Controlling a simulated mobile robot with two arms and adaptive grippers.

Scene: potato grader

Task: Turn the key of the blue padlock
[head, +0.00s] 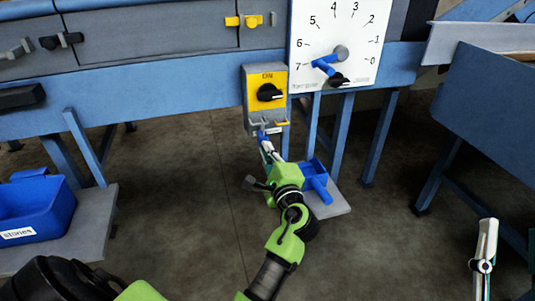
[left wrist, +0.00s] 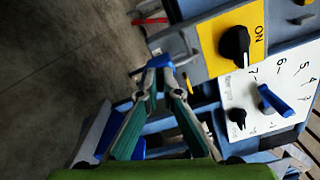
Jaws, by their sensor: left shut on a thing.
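The blue padlock (head: 262,136) hangs under the grey switch box with the yellow ON plate. It also shows in the left wrist view (left wrist: 158,62), right at my fingertips. My left gripper (head: 267,149) reaches up to it from below. Its fingers (left wrist: 158,76) come close together at the padlock's lower side and are shut on its key, which is mostly hidden between the fingertips. I cannot make out the key's angle. My right gripper (head: 485,250) is at the lower right, far from the padlock, seen edge-on.
The yellow plate with its black ON knob (head: 269,93) is just above the padlock. The white dial (head: 338,30) with a blue pointer is at its upper right. A blue tray (head: 314,178) sits close beside my left gripper. A blue stones bin (head: 38,210) stands left.

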